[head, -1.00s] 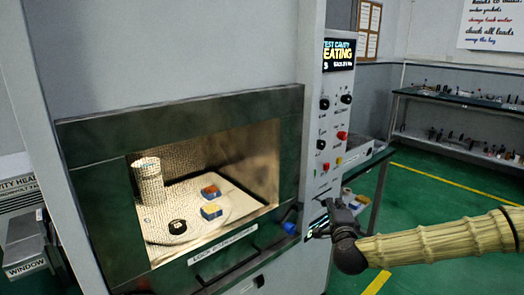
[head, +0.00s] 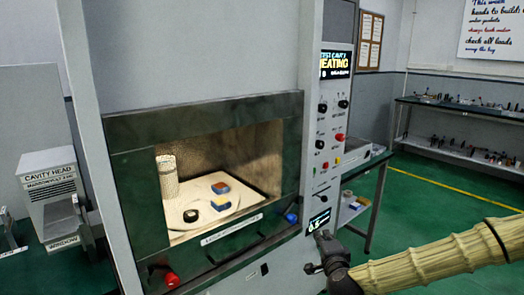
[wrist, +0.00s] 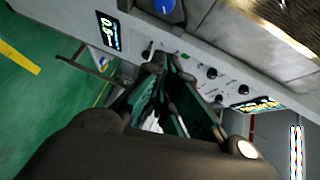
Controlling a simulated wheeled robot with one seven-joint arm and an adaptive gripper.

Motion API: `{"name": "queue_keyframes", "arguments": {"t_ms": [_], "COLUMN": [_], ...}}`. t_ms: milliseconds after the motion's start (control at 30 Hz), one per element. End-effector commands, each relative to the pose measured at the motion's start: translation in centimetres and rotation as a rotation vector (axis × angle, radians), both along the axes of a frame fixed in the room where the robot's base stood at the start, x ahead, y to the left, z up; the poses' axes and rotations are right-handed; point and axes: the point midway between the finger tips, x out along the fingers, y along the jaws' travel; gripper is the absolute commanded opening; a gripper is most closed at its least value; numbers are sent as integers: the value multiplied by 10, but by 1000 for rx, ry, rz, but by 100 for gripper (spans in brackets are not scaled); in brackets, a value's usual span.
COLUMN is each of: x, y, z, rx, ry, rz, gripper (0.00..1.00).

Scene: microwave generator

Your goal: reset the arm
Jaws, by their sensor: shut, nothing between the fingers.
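My gripper (head: 318,252) is shut and empty. In the head view it is at the lower right, in front of the lower part of the machine's control panel (head: 328,150). My arm reaches in from the right edge. In the wrist view the dark fingers (wrist: 168,68) are together, with the panel's knobs and a small display behind them. I cannot tell whether the fingertips touch the panel.
The microwave machine's chamber (head: 240,160) is lit and holds a pale cylinder (head: 167,178), a dark round piece (head: 190,215) and two coloured blocks. The upper screen (head: 335,63) reads "HEATING". A red knob (head: 172,281) is below.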

Motion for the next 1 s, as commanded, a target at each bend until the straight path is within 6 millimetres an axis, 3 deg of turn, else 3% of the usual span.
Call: {"name": "queue_keyframes", "arguments": {"t_ms": [167,267,533,767,1000], "x": [-26,-51,-152,-257,-365], "y": [31,52,92,89,54], "z": [-48,-86,-199,-277,-327], "rx": [-79,-145,-363,-557,-756], "ry": [95,172,417,633,850], "rz": [93,170,420,640,859], "gripper": [0,0,0,0,0]}}
